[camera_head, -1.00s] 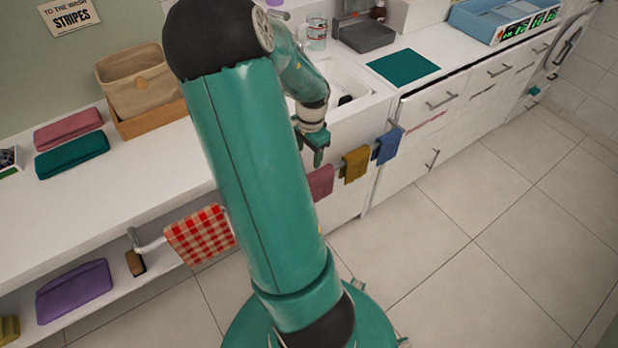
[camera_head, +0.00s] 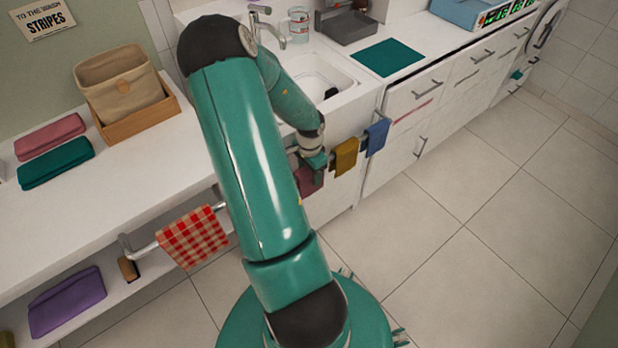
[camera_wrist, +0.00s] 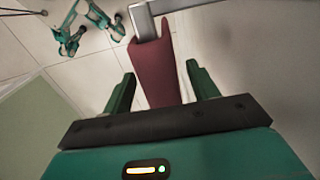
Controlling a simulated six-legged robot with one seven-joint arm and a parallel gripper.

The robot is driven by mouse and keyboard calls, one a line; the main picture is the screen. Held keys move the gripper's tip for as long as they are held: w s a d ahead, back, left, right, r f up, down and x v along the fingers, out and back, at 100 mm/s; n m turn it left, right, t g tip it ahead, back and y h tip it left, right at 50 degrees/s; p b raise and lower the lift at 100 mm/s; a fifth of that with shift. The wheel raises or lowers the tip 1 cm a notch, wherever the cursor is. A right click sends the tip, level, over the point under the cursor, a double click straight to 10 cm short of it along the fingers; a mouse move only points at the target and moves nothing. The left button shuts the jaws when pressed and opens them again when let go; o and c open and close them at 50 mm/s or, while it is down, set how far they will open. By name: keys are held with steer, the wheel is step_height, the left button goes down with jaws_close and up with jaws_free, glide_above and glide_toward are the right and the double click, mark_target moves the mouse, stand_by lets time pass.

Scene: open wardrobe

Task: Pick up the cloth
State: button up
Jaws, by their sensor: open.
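A maroon cloth (camera_head: 307,182) hangs on the rail at the sink cabinet's front, left of a mustard cloth (camera_head: 345,157) and a blue cloth (camera_head: 377,136). My gripper (camera_head: 317,160) is at the maroon cloth and hides its upper part in the head view. In the wrist view my gripper (camera_wrist: 160,88) is open, one finger on each side of the maroon cloth (camera_wrist: 153,72), with visible gaps. The grey rail (camera_wrist: 147,22) shows beyond the fingertips. A red checked cloth (camera_head: 192,238) hangs on a separate rail at the left.
The sink (camera_head: 318,78) and white cabinet front stand right behind the rail. A tan basket (camera_head: 118,85), folded pink (camera_head: 50,137) and green (camera_head: 55,163) cloths lie on the left counter. A purple folded cloth (camera_head: 67,302) is on the lower shelf. The tiled floor at right is clear.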

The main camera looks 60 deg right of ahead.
step_height(320, 180, down, 3)
steer(key=shift+r, duration=0.2)
steer(key=c, duration=1)
steer(key=shift+c, duration=0.4)
steer(key=shift+w+r, duration=0.1)
steer(key=shift+r, duration=0.05)
